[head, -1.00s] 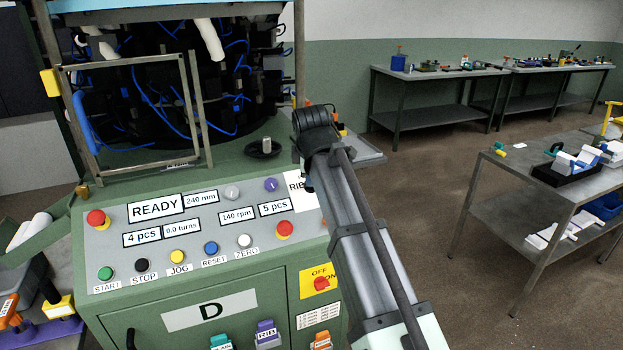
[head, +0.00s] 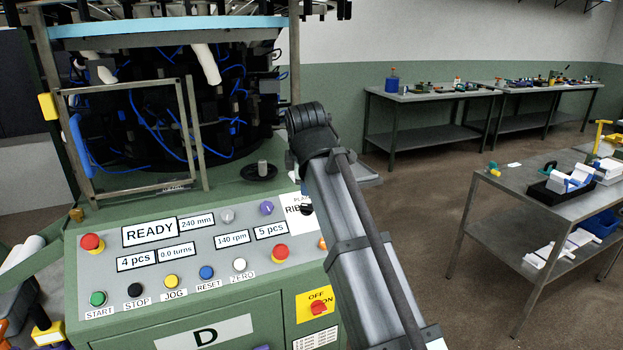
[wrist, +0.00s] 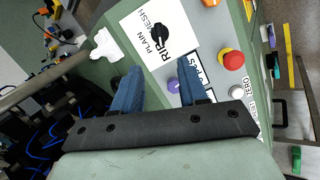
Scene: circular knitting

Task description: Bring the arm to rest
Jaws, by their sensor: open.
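My gripper (wrist: 156,76) shows in the wrist view with its two blue fingers apart and nothing between them. It is above the machine's green control panel (wrist: 115,75), near the white PLAIN MESH / RIB label (wrist: 182,20) and its black selector knob (wrist: 160,32). I cannot tell how far the fingertips are from the panel. The panel display (head: 150,233) reads READY.
The knitting machine's metal-framed guard (head: 190,120) stands behind the panel. A red emergency button (head: 281,252) is close to the left of my arm. A grey table (head: 520,225) with trays and tools stands at the right, with open floor (head: 430,190) between.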

